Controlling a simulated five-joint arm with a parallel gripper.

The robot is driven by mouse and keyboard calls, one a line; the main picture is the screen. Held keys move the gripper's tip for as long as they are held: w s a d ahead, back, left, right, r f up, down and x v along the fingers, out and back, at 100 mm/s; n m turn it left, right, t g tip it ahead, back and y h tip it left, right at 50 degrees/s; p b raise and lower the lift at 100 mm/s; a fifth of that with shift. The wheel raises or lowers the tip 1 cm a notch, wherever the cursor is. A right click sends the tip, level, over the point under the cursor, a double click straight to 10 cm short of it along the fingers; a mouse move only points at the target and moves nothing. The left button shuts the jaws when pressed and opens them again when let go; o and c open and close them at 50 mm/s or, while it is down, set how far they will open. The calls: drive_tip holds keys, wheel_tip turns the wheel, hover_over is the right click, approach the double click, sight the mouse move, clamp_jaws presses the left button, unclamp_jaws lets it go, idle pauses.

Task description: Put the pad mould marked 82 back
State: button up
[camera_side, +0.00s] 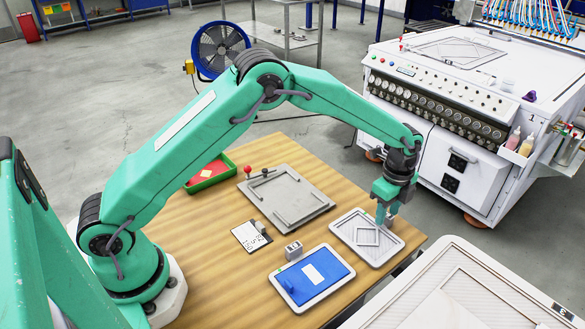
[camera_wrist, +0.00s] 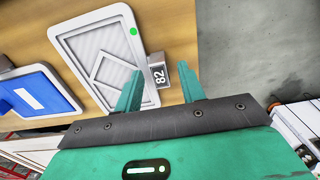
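The pad mould marked 82 is a white-rimmed tray with a ribbed grey face and a raised diamond outline. It lies flat at the table's right end in the side view (camera_side: 350,228). The wrist view shows the same mould (camera_wrist: 88,48), with a green dot at one corner and a grey block handle (camera_wrist: 158,74) bearing the number 82. My gripper (camera_side: 385,219) is low over the mould's far right edge. In the wrist view my gripper (camera_wrist: 160,80) is open, with one finger on each side of the handle and gaps visible. Whether the fingertips reach handle height is unclear.
A blue-faced mould (camera_side: 325,288) with its own grey handle (camera_side: 293,250) lies to the left. A grey plate with raised bars (camera_side: 287,197), a written white card (camera_side: 250,235) and a green tray (camera_side: 222,163) are also on the table. White machines stand beyond and in front.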

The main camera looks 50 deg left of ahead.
wheel_tip(320, 180, up, 12)
drive_tip(key=shift+f, duration=0.15)
idle(0.4)
idle(0.5)
drive_tip(key=s+a+r+n+t, duration=0.3)
drive_tip(key=s+a+r+n, duration=0.7)
drive_tip(key=s+r, duration=0.45)
drive_tip(key=s+a+f+n+t, duration=0.1)
drive_tip(key=s+a+n, duration=0.2)
drive_tip(key=s, duration=0.6)
drive_tip(key=s+a+f+n+t, duration=0.1)
drive_tip(key=s+a+f+n, duration=0.1)
drive_tip(key=s+n, duration=0.3)
drive_tip(key=shift+s+a+f+t, duration=0.25)
drive_tip(key=shift+s+a, duration=0.35)
drive_tip(key=shift+s, duration=1.25)
